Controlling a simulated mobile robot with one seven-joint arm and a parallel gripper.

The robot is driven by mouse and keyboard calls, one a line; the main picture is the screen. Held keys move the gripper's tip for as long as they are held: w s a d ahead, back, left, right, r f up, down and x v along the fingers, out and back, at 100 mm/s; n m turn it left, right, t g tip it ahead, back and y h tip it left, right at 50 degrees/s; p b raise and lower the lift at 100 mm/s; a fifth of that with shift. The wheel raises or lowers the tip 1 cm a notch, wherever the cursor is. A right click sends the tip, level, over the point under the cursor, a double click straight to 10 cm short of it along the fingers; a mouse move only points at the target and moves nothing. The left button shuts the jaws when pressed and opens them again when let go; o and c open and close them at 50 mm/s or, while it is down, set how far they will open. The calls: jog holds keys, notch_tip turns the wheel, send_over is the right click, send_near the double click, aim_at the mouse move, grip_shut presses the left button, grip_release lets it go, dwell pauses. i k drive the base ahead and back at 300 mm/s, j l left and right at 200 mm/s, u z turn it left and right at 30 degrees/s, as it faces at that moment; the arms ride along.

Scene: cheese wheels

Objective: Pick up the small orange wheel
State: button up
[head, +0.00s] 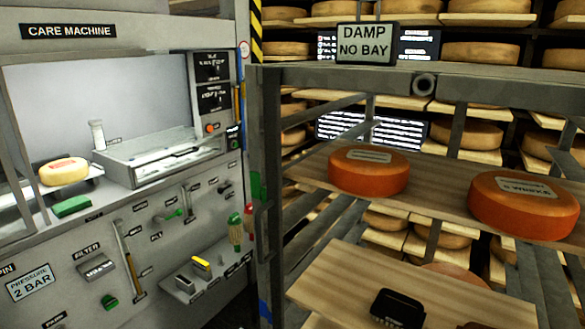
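Two orange cheese wheels lie flat on the upper wooden shelf of the rack in the head view. The left orange wheel (368,172) looks smaller and carries a pale label that I cannot read. The right orange wheel (523,205) looks larger and has a label that seems to read "6 WEEKS". A clear gap of bare board separates them. Part of another orange wheel (455,271) shows lower down, mostly hidden behind a lower board. My gripper is not in view.
The metal rack (268,170) has a left post and a top beam with a "DAMP NO BAY" sign (366,43). The care machine (120,130) stands left, with a yellowish wheel (64,172). Shelves of cheese fill the back.

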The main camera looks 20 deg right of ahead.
aim_at(360, 171)
jog(key=l+u, duration=0.1)
jog(key=u, duration=0.65)
jog(key=l+u, duration=0.15)
jog(key=u, duration=0.25)
jog(key=k+l, duration=0.2)
jog(key=l, duration=0.15)
jog(key=k+l, duration=0.25)
jog(key=l, duration=0.15)
jog(key=k+l, duration=0.2)
jog(key=l, duration=0.15)
